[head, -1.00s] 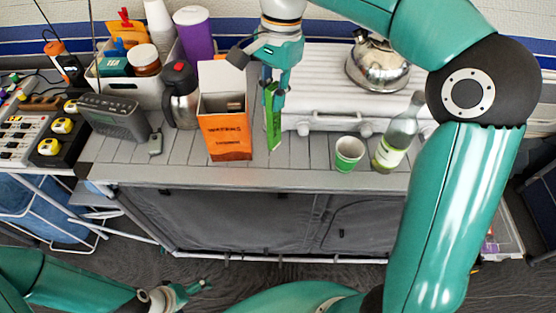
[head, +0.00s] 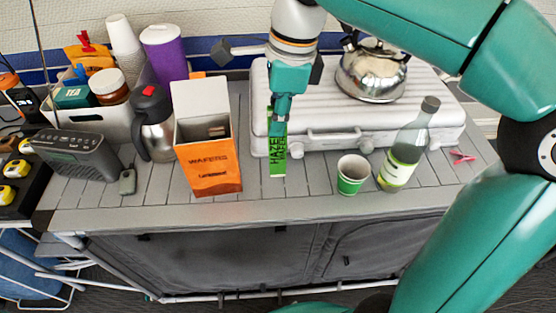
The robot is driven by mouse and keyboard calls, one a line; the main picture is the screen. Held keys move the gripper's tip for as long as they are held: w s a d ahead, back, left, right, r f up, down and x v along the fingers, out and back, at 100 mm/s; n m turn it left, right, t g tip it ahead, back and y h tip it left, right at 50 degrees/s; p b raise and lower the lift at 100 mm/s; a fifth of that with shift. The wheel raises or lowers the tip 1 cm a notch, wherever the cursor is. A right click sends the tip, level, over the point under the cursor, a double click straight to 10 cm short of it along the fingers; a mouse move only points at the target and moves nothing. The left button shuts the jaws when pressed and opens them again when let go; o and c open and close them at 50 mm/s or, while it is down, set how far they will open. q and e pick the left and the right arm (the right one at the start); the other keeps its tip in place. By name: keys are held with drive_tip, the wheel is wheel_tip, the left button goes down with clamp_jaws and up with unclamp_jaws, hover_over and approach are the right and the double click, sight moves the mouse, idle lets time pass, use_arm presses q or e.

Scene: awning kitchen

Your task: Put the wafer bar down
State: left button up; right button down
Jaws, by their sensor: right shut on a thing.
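The wafer bar (head: 278,158) is a green, upright bar with dark lettering, in the middle of the head view. My right gripper (head: 279,122) comes down from above and is shut on its upper part. The bar hangs just right of the orange wafer box (head: 211,168), apart from it, and in front of the white case. Its lower end is at or close to the table top (head: 300,193); I cannot tell whether it touches. The wafer box is open at the top, with something brown inside. My left gripper is not in view.
A green paper cup (head: 352,175) and a bottle (head: 405,150) stand to the right. The white case (head: 330,100) with a kettle (head: 371,70) is behind. A steel flask (head: 153,125) and a grey radio (head: 73,154) stand left. The table front is mostly clear.

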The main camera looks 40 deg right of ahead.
drive_tip(key=b, duration=0.2)
hover_over(278, 174)
drive_tip(key=f, duration=0.9)
drive_tip(key=shift+w+d+f, duration=0.2)
drive_tip(key=shift+w+f, duration=0.05)
drive_tip(key=shift+w, duration=0.1)
drive_tip(key=shift+f, duration=0.15)
drive_tip(key=c, duration=1.1)
unclamp_jaws()
drive_tip(key=shift+c, duration=0.2)
wheel_tip(278, 174, up, 12)
drive_tip(key=d+p, duration=0.1)
drive_tip(key=p, duration=0.2)
drive_tip(key=shift+s+d, duration=0.3)
drive_tip(key=shift+s, duration=0.15)
